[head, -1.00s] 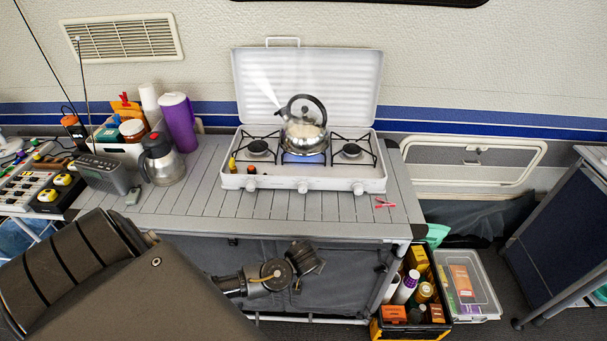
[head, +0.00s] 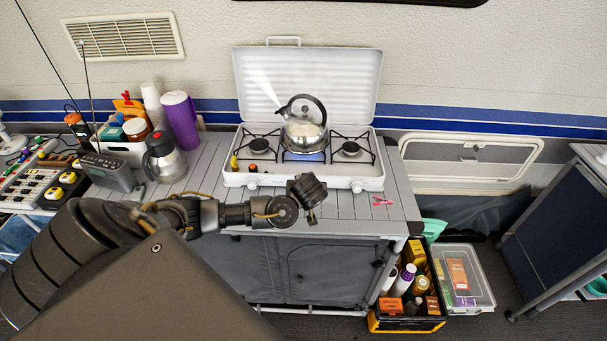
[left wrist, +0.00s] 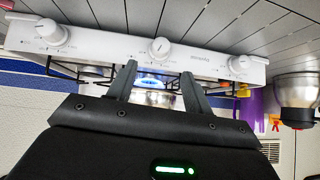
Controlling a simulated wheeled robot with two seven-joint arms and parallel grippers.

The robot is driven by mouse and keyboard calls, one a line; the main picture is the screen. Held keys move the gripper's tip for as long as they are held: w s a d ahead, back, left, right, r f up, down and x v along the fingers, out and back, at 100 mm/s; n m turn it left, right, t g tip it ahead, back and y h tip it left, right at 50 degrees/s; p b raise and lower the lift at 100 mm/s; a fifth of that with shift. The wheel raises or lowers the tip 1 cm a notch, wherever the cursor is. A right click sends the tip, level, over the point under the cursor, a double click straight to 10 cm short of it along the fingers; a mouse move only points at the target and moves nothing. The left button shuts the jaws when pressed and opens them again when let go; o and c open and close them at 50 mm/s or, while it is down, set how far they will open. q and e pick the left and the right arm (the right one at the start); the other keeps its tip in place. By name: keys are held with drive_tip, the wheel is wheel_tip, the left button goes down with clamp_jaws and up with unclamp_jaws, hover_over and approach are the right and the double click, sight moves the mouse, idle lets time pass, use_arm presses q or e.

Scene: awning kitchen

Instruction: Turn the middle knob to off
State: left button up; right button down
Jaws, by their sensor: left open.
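The white gas stove (head: 325,178) stands on the slatted table with its lid up. The middle knob is hidden behind my left gripper (head: 309,190) in the head view. The left wrist view is upside down and shows the white middle knob (left wrist: 160,48) on the stove's front panel. My left gripper (left wrist: 159,68) is open and empty there, its two fingers spread to either side of the knob's line and apparently short of it. The outer knobs show in the head view at left (head: 252,184) and right (head: 357,186). A blue flame (head: 304,156) burns under the steaming kettle (head: 303,131).
The kettle sits on the middle burner, close behind the panel. A steel jug (head: 165,160), a purple pitcher (head: 180,120) and a radio (head: 107,171) stand to the left. The table between jug and stove is clear.

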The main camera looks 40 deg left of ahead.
use_arm(q)
drive_tip(key=p+x, duration=0.1)
drive_tip(key=x, duration=0.8)
drive_tip(key=shift+a+f, duration=0.1)
drive_tip(key=shift+f, duration=0.1)
drive_tip(key=c, duration=0.9)
